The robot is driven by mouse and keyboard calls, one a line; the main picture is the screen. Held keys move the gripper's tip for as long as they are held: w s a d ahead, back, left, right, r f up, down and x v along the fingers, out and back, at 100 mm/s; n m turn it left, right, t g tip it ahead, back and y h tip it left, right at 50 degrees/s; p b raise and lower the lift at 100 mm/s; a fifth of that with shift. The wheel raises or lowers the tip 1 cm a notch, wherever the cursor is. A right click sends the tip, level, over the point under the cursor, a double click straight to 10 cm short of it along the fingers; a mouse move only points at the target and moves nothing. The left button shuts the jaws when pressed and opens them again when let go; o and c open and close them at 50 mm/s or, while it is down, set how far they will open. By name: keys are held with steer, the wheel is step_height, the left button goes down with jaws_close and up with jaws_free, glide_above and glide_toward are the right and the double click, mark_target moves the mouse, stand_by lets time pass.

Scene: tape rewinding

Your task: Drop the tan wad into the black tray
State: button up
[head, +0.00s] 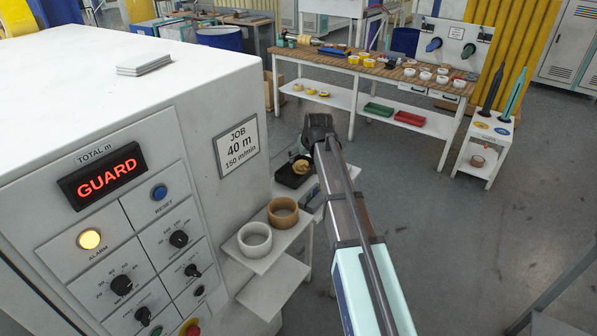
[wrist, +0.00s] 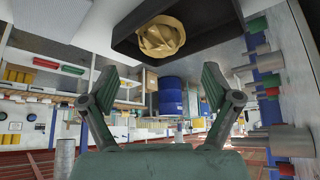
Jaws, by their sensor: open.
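The tan wad (head: 302,166) is crumpled and lies in the black tray (head: 284,181), on a stand beside the white machine. In the wrist view, the wad (wrist: 160,37) shows inside the dark tray (wrist: 209,38) at the top of the picture, beyond my fingertips. My gripper (wrist: 158,88) is open, with its two fingers wide apart and nothing between them. In the head view my arm reaches to just beside the tray, and its own links hide most of the fingers.
The white machine (head: 60,75) with a lit GUARD display (head: 102,176) stands close on the left. A tan tape roll (head: 283,212) and a white roll (head: 254,239) sit on a shelf near the tray. A workbench (head: 390,72) stands behind; open floor lies to the right.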

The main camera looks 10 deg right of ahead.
steer(key=v, duration=0.7)
